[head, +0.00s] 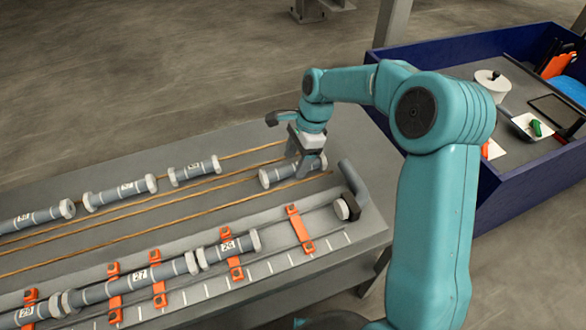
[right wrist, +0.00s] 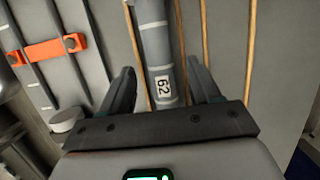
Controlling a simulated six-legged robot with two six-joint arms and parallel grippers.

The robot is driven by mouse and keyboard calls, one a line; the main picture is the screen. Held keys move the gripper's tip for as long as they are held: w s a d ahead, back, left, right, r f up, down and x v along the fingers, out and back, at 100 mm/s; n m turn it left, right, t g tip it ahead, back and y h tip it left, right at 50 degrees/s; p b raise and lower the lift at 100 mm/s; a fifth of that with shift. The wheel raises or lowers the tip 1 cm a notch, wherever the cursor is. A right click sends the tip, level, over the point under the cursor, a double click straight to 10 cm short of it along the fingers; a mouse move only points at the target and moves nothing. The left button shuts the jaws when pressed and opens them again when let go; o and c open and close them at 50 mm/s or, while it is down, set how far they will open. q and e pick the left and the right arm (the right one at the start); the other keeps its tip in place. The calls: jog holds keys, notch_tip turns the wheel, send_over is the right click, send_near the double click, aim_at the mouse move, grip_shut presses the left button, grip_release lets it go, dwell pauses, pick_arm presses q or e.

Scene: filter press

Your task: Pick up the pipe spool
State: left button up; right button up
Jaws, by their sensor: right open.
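A grey pipe spool (head: 278,176) with flanged ends lies at the right end of the row on the wooden strips. My right gripper (head: 304,166) is down over its right part. In the right wrist view the spool (right wrist: 155,40) runs between the two dark fingers of my right gripper (right wrist: 163,84), with a gap on each side. The fingers are open. A white label with sideways digits shows on the spool. The spool's lower end is hidden behind the gripper body. My left gripper is not in view.
More spools (head: 120,193) lie in the row to the left. Numbered spools (head: 138,280) sit in a front rail with orange clamps (head: 300,229). A blue-walled bench (head: 488,203) with tools is at right.

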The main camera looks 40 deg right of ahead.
jog(key=shift+x, duration=0.95)
grip_shut()
